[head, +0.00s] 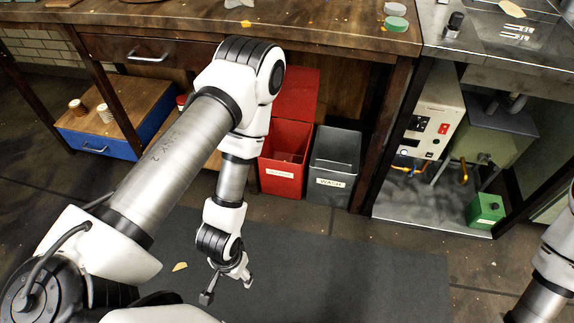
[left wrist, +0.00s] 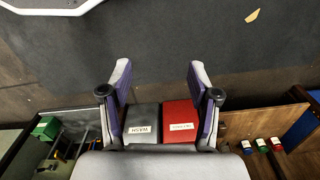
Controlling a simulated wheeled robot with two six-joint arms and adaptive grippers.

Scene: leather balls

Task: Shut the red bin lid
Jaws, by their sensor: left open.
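The red bin (head: 282,172) stands on the floor under the workbench, with a white label on its front. Its red lid (head: 297,94) is raised, standing up behind the open top, and my left arm covers part of the bin's left side. My left gripper (head: 227,291) is open and empty, low over the dark mat, in front of the bin and apart from it. In the left wrist view, its two fingers (left wrist: 159,66) are spread, and the red bin (left wrist: 180,113) shows between them near the right finger. My right gripper is out of view.
A grey bin (head: 334,170) labelled WASH stands right beside the red bin. The workbench top (head: 330,30) overhangs both, with a wooden leg (head: 379,140) to the right. A blue drawer unit (head: 95,142) is at left. The dark mat (head: 350,265) in front is mostly clear.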

